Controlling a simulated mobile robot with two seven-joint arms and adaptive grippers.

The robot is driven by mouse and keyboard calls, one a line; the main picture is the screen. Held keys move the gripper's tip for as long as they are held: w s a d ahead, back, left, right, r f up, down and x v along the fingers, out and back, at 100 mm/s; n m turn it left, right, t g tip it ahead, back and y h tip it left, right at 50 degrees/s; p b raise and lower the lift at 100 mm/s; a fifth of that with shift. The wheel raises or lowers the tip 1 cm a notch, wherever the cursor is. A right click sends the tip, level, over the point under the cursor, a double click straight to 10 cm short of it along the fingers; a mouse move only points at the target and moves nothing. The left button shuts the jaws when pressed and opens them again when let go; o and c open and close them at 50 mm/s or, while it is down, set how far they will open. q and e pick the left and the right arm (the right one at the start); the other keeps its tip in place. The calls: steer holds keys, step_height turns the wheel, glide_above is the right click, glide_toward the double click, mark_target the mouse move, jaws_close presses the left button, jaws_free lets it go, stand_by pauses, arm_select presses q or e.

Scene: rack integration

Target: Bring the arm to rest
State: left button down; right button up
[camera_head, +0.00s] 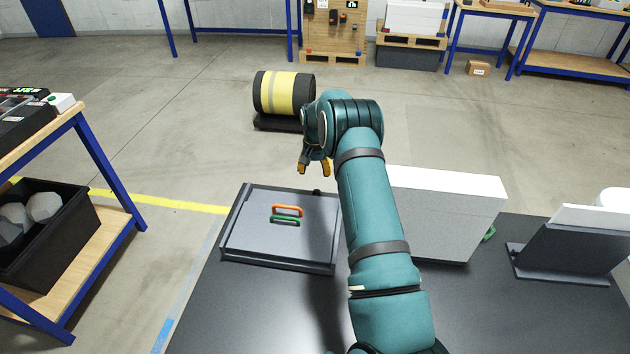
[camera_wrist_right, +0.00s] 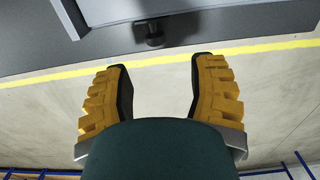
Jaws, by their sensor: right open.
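My right arm (camera_head: 375,215) reaches forward over the dark table from the bottom of the head view. Its gripper (camera_head: 315,167) hangs at the far end, above and beyond the back edge of a grey tray-like panel. In the right wrist view the two yellow ridged fingers (camera_wrist_right: 160,90) are apart with nothing between them. A dark knob (camera_wrist_right: 153,36) on the panel's edge shows ahead of them, apart from the fingers. My left gripper is not in view.
The grey panel (camera_head: 255,235) carries an orange handle (camera_head: 287,209) and a green handle (camera_head: 284,221). A white-topped grey box (camera_head: 440,220) stands right of my arm. A dark stand (camera_head: 570,250) is farther right. A yellow-black roll (camera_head: 284,93) lies on the floor beyond.

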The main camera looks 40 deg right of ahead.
steer(key=shift+r, duration=0.85)
